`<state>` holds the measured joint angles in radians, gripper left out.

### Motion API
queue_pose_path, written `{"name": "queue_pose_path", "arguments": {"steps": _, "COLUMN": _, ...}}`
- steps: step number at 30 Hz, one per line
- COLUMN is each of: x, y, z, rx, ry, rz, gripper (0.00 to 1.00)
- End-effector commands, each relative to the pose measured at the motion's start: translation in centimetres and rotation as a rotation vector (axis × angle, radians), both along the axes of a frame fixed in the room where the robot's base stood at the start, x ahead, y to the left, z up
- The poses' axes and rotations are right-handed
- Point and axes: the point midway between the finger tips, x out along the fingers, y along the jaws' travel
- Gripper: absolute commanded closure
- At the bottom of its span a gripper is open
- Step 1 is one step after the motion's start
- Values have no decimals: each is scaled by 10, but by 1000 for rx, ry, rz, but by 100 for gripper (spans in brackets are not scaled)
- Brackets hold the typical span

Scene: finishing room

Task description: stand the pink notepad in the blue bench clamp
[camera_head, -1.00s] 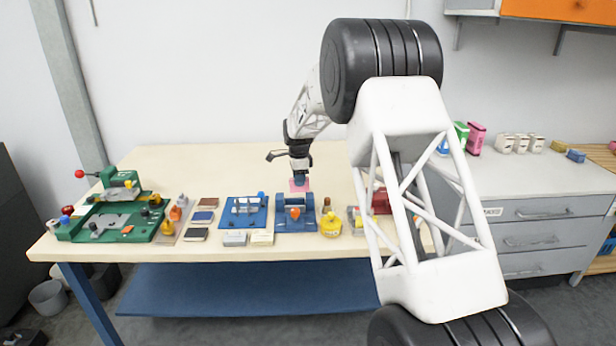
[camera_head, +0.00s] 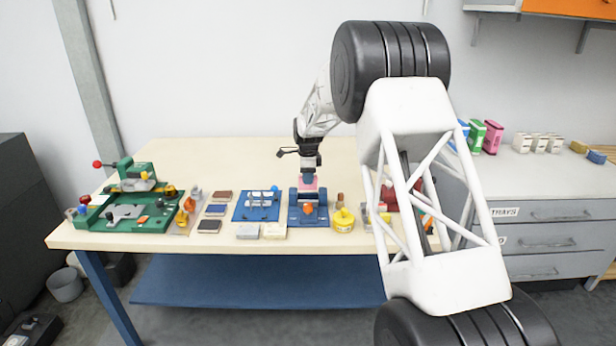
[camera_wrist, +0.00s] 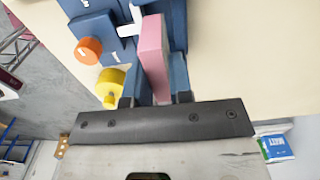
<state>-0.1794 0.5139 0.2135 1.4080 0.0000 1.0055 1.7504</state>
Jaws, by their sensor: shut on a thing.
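The pink notepad (camera_head: 309,184) is held in my gripper (camera_head: 308,177), directly above or just behind the blue bench clamp (camera_head: 308,220). In the wrist view the pink notepad (camera_wrist: 153,48) stands on edge between the two blue fingers of my gripper (camera_wrist: 160,70). The blue bench clamp (camera_wrist: 95,30), with its orange knob (camera_wrist: 88,50), lies beside the notepad at the upper left. The notepad's lower end is hidden in the head view. I cannot tell whether it is inside the clamp's jaws or touching them.
A yellow round pot (camera_head: 343,220) stands close to the clamp's right. A blue fixture board (camera_head: 257,207) is to its left, with small blocks in front. Several dark notepads (camera_head: 215,210) and a green fixture (camera_head: 130,212) lie farther left. The bench behind is clear.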

Motion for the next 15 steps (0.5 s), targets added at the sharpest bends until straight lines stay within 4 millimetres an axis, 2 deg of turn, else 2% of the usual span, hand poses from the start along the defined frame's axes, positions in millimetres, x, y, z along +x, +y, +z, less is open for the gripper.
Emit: {"name": "queue_pose_path", "arguments": {"steps": 15, "x": 0, "y": 0, "z": -36, "rx": 0, "ry": 1, "rz": 0, "gripper": 100}}
